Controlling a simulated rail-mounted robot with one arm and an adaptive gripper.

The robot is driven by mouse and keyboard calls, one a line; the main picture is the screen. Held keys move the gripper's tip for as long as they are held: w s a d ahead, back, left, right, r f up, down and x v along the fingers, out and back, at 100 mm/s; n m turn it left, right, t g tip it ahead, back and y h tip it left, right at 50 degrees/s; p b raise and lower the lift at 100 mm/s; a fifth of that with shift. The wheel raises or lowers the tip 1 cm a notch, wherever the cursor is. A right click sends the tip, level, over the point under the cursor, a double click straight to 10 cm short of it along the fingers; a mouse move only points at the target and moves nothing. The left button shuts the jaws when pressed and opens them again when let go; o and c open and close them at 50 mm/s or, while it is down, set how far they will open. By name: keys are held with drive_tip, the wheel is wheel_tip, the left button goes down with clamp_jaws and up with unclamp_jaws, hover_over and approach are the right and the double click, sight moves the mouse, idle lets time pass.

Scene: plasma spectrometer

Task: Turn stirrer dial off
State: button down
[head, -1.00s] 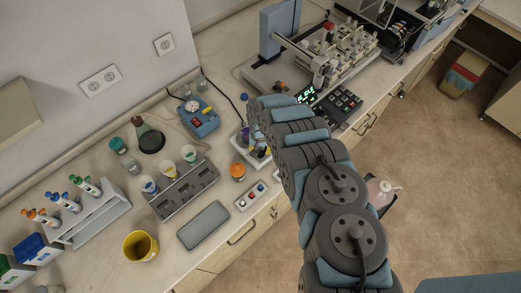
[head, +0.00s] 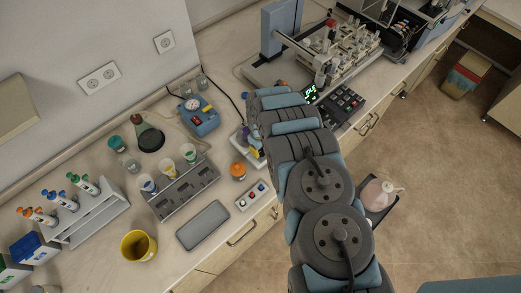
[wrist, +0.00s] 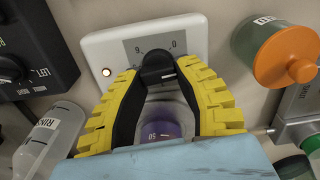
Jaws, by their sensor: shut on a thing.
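The stirrer (wrist: 105,45) is a white unit with a black dial (wrist: 157,67) on its panel. The dial has printed marks around it, with a 0 to its upper right. My gripper (wrist: 162,70) has yellow, black-padded fingers, shut on the dial from both sides. A clear vessel with purple contents (wrist: 160,131) shows between the fingers, partly hidden by them. A small lit lamp (wrist: 106,72) is on the panel left of the dial. In the head view my arm hides most of the stirrer (head: 238,138), and the dial cannot be seen.
An orange-capped jar (wrist: 285,57) stands close right of my fingers; it also shows in the head view (head: 238,171). A labelled clear vessel (wrist: 52,140) is close on the left. A black control box (wrist: 35,45) is at upper left. A small button box (head: 251,195) sits near the bench edge.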

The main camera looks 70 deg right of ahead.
drive_tip(key=n, duration=0.4)
drive_tip(key=shift+a, duration=0.1)
drive_tip(key=shift+a+n, duration=0.1)
drive_tip(key=shift+n, duration=1.7)
drive_tip(key=c, duration=0.7)
unclamp_jaws()
